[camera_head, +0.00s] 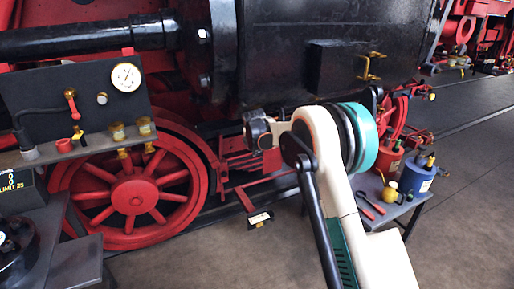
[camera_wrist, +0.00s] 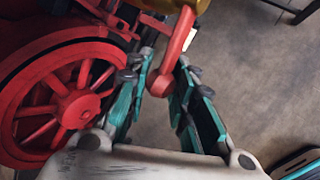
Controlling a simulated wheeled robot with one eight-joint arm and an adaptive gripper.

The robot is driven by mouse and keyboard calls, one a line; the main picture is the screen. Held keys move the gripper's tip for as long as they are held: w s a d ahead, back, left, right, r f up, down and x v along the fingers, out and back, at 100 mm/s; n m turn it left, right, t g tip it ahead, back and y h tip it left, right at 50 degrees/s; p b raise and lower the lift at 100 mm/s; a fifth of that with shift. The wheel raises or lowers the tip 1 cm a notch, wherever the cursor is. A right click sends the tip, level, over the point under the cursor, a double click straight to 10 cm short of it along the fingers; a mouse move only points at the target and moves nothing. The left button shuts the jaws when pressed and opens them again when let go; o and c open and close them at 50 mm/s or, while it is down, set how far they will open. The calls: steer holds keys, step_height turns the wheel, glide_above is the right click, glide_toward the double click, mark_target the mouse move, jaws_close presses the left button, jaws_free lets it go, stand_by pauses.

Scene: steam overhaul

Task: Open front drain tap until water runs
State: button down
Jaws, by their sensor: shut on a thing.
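In the wrist view a red tap lever (camera_wrist: 179,38) with a round end hangs from a brass body (camera_wrist: 205,8) at the top edge. My gripper (camera_wrist: 166,62) has a finger on each side of the lever and is shut on it. The lever is tilted, its round end lower left between the fingers. In the head view my arm hides the gripper's fingers and this lever. I see no running water in either view, and the tap's outlet cannot be made out.
A red spoked wheel (camera_head: 132,194) stands left of my arm. A small tag (camera_head: 259,218) hangs below the frame. A side table (camera_head: 400,212) at right holds a red can (camera_head: 388,158), a blue can (camera_head: 417,177) and tools. A gauge panel (camera_head: 85,98) is at left. Open floor lies right.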

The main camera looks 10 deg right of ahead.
steer(key=shift+a+r+m+g+y+p, duration=0.1)
steer(key=shift+r+m+g+y+p, duration=0.3)
steer(key=shift+r+y, duration=0.35)
steer(key=shift+a+r+m+g+y+p, duration=0.1)
steer(key=shift+r+m+g+y+p, duration=0.1)
steer(key=shift+r+y+p, duration=0.4)
steer(key=shift+y, duration=0.25)
steer(key=c, duration=1.3)
jaws_free()
steer(key=shift+r, duration=0.1)
steer(key=shift+c, duration=0.2)
steer(key=v, duration=1.2)
